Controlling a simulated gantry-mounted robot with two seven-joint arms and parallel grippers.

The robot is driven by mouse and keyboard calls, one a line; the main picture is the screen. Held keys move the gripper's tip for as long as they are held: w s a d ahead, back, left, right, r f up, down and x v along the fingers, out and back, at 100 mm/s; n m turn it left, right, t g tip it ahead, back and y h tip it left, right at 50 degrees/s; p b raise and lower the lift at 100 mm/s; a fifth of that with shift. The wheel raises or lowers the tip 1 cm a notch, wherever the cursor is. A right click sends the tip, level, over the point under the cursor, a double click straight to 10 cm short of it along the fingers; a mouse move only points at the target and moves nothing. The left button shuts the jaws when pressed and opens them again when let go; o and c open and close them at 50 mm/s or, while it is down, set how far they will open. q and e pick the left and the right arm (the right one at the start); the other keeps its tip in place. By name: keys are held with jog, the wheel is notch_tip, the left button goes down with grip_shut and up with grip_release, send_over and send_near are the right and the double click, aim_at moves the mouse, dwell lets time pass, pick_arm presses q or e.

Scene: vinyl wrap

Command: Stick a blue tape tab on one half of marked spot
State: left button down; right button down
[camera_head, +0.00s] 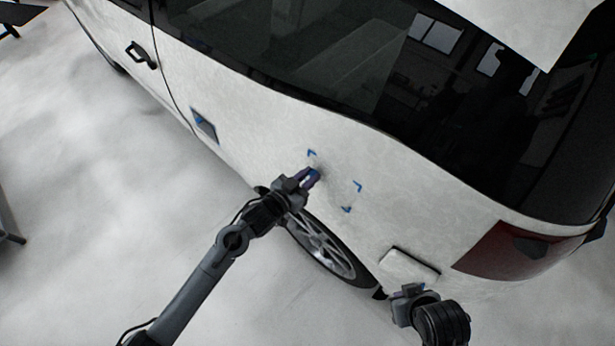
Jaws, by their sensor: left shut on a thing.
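The marked spot (334,182) is a patch of the white van's side framed by small blue corner marks. Marks show at its upper left (311,153), right (358,186) and lower right (346,209). My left gripper (312,176) is at the left side of this spot, close to the panel. It is shut on a small blue tape tab (314,173), mostly hidden between the fingers. Contact between tab and panel cannot be told. My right gripper (404,290) is at the lower right, by a white flat rectangular piece (409,266). Its fingers are not clear.
The white van (270,130) fills the upper right, with dark windows above the spot. The rear wheel (325,248) is just below my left gripper. A red tail light (505,255) is at right. The pale floor at left is mostly clear.

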pick_arm(q)
jog(key=shift+w+d+f+b, duration=0.2)
jog(key=shift+w+d+b, duration=0.25)
jog(key=shift+w, duration=0.1)
dwell(0.8)
dwell(0.6)
dwell(0.5)
jog(key=c, duration=0.9)
grip_release()
